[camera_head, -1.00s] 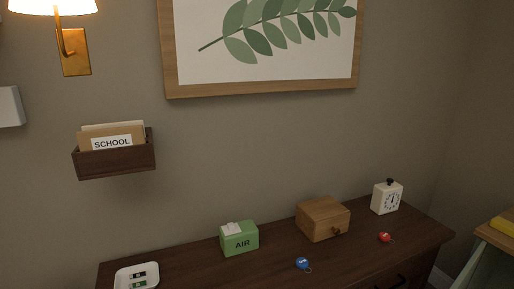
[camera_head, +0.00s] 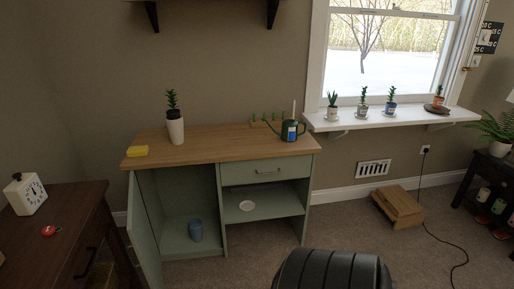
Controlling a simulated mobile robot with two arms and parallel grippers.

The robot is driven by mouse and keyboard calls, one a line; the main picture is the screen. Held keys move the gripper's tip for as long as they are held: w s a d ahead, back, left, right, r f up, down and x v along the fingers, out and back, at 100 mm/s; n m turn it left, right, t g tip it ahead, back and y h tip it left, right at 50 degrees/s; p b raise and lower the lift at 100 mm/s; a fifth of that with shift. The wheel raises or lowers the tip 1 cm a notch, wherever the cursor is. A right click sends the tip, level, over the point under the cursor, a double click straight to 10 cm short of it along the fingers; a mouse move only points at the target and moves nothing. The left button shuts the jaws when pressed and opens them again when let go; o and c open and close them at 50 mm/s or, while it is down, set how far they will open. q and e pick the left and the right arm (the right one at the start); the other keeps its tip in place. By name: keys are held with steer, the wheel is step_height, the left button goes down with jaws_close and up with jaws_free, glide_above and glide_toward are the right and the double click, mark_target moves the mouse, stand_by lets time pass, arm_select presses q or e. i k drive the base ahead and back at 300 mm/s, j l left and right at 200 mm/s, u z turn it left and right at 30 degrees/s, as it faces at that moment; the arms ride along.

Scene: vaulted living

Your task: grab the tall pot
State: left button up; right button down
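A tall white pot (camera_head: 175,131) with a green plant (camera_head: 172,101) in it stands upright on the wooden top of a green cabinet (camera_head: 212,147), left of its middle. Smaller potted plants stand on the window sill (camera_head: 400,118), each in a lower pot. Neither of my grippers is in view.
The cabinet's left door (camera_head: 146,230) stands open. A dark dresser (camera_head: 72,232) is at left. A wooden step stool (camera_head: 398,206) and a cord lie on the right floor. A black ribbed shape (camera_head: 333,270) fills the bottom edge.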

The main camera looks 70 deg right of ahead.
mark_target(195, 226)
steer(key=z, duration=1.9)
steer(key=i, duration=0.1)
